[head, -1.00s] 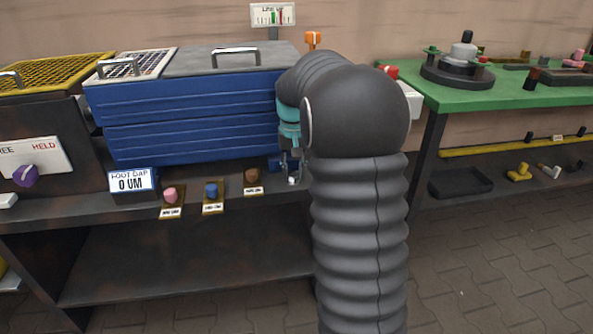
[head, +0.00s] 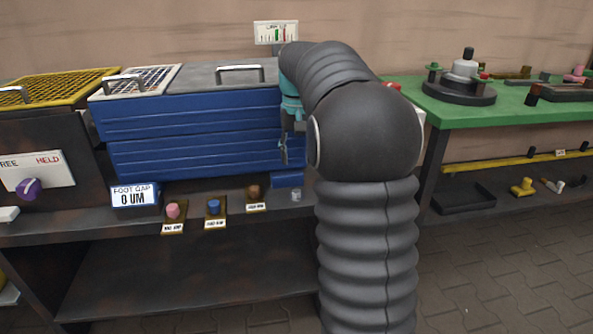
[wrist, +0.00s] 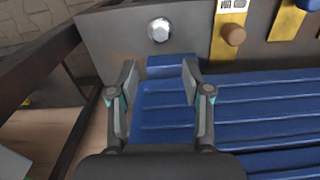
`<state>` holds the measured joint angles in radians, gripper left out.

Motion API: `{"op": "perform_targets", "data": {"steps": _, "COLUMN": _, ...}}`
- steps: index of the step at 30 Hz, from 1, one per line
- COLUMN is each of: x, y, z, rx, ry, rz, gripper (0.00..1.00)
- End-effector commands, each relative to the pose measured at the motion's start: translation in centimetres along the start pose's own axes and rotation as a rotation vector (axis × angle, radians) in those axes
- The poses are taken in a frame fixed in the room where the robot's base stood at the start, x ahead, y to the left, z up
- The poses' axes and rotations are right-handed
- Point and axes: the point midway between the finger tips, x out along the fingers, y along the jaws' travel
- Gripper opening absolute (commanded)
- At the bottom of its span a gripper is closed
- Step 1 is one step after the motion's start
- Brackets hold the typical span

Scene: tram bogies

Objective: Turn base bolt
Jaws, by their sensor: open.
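My gripper (head: 284,155) is above and slightly left of the bolt, beside the blue machine's right end. In the wrist view my gripper (wrist: 160,75) is open and empty, its fingers apart and not touching the bolt. My arm hides part of the machine's right side.
The blue machine (head: 195,115) and its foot (head: 287,180) are close to my gripper. Pink (head: 173,210), blue (head: 213,206) and brown (head: 254,192) knobs line the shelf edge. A green table (head: 500,115) stands at right.

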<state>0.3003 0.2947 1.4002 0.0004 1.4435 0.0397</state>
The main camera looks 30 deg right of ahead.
Motion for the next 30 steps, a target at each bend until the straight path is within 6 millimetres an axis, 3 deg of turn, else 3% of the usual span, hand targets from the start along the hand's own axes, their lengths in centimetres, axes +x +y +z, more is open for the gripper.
{"op": "perform_targets", "data": {"steps": 6, "x": -1.9, "y": 0.0, "z": 0.0, "rx": 0.000, "ry": 0.000, "rz": 0.000, "gripper": 0.49}}
{"op": "perform_targets", "data": {"steps": 23, "x": -2.1, "y": 0.0, "z": 0.1, "rx": 0.000, "ry": 0.000, "rz": 0.000, "gripper": 0.49}}
{"op": "perform_targets", "data": {"steps": 26, "x": -2.4, "y": -0.2, "z": 0.6, "rx": -0.006, "ry": 0.008, "rz": 0.000, "gripper": 0.49}}
{"op": "perform_targets", "data": {"steps": 30, "x": -3.2, "y": -1.3, "z": 3.0, "rx": -0.032, "ry": 0.044, "rz": -0.002, "gripper": 0.49}}
